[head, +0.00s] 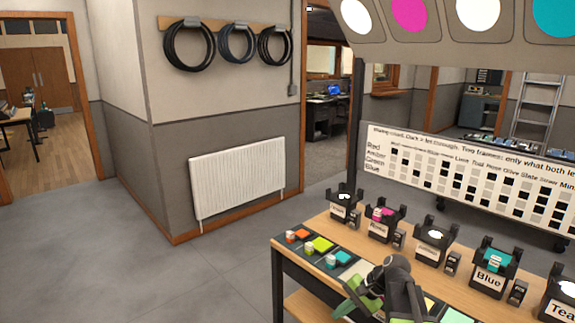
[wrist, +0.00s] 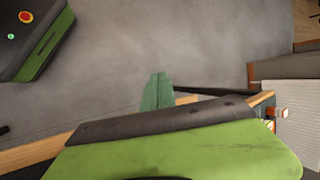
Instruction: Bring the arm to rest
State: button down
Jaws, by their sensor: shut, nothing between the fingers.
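My gripper (wrist: 158,92) shows in the wrist view as two green fingers pressed together, with nothing between them. It is seen above the grey floor (wrist: 190,50), close to a wooden edge. In the head view, green and dark parts of my arm show at the bottom, in front of the table (head: 305,262).
Several lamp units stand on the table, one labelled Blue (head: 488,278). Colour swatches, including a yellow-green one (head: 318,245), lie at its left end. A chart board (head: 470,180) stands behind. A white radiator (head: 238,183) is on the wall. Open floor (head: 130,250) lies left.

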jog(key=s+a+f+n+g+h, duration=0.2)
jog(key=s+a+f+n+h, duration=0.25)
jog(key=s+a, duration=0.25)
jog(key=s+d+n+h, duration=0.2)
jog(key=s+d+n, duration=0.1)
jog(key=d, duration=0.3)
notch_tip(320, 180, up, 13)
jog(key=w+p, duration=0.1)
jog(key=p, duration=1.1)
jog(key=shift+d+n+p, duration=0.3)
jog(key=shift+d+n, duration=0.05)
jog(key=shift+d, duration=0.05)
jog(key=shift+f, duration=0.1)
jog(key=shift+d, duration=0.1)
